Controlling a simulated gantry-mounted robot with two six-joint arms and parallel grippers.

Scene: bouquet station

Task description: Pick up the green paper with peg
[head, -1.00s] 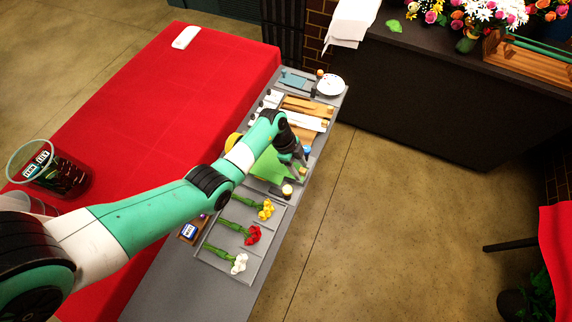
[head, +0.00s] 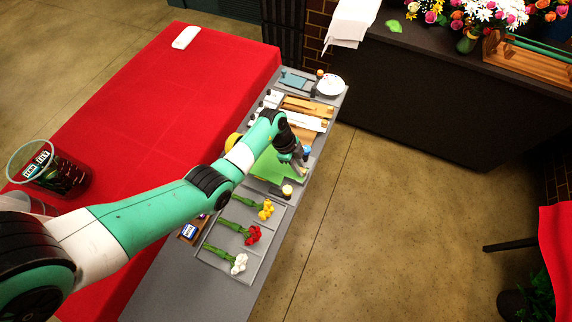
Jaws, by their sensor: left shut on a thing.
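The green paper (head: 274,168) lies on the grey bench, partly hidden under my left arm. My left gripper (head: 302,168) is at the paper's right edge, pointing down. It is shut on a small pale peg at that edge; the peg is mostly hidden by the fingers. I cannot tell whether the paper is lifted. My right gripper is not in view.
Yellow (head: 266,209), red (head: 252,235) and white (head: 239,263) flowers lie in a grey tray below the paper. Another pale-topped peg (head: 287,191) stands just below the gripper. Rolled papers (head: 304,123) lie above. A red-covered table (head: 170,100) adjoins at left.

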